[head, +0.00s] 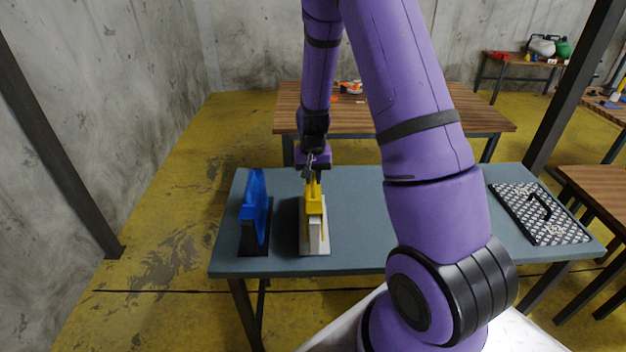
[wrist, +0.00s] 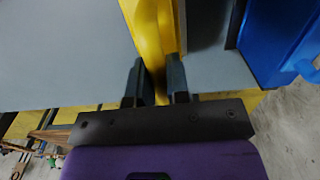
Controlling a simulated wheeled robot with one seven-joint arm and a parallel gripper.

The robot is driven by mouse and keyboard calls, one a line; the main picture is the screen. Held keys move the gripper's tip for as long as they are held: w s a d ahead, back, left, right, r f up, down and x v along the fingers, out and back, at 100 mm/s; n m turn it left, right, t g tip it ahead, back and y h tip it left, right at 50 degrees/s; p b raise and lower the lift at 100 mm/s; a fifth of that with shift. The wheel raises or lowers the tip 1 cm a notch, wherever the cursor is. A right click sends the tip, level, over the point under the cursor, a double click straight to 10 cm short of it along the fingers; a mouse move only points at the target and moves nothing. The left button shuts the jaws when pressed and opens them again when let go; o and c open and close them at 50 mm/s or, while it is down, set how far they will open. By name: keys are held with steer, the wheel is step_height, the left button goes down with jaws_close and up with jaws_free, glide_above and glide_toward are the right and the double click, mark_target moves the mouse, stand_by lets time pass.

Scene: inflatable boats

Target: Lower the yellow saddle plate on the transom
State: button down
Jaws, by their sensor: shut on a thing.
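The yellow saddle plate (head: 314,204) is over the upright white transom (head: 315,237), with thin yellow sides reaching down beside it. I cannot tell whether it rests fully on the transom's top edge. My gripper (head: 313,172) is above the plate and shut on its upstanding yellow part. In the wrist view, the two dark fingers (wrist: 156,83) stand on either side of the yellow plate (wrist: 150,28). The transom is mostly hidden in the wrist view.
A blue part (head: 256,205) on a black stand is close to the left of the transom; it also shows in the wrist view (wrist: 268,40). A patterned panel with a black handle (head: 540,212) lies on the right of the grey-blue table (head: 360,240). The table's middle is clear.

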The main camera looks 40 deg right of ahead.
step_height(320, 180, up, 14)
steer(key=shift+r, duration=0.15)
stand_by(2.2)
steer(key=shift+s, duration=0.1)
